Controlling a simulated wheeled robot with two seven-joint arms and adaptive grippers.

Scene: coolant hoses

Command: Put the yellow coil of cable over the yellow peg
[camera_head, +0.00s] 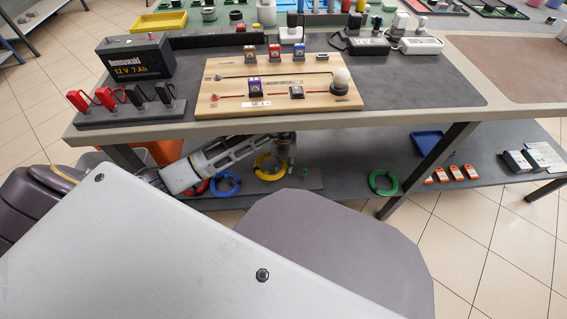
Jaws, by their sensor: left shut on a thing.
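The yellow coil of cable (258,172) is at the lower shelf under the table, near the middle of the view. My left arm reaches in under the table top from the left. My left gripper (284,164) points down at the right side of the yellow coil and is shut on it; its fingertips are small and partly hidden. I cannot tell whether the coil touches the board below it. I cannot make out the yellow peg. My right gripper is not in view.
A blue coil (225,195) and a partly hidden red coil (203,187) lie left of the yellow one. A green coil (383,193) lies to the right. The table top edge (300,128) overhangs the shelf. A table leg (420,180) stands right of the green coil.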

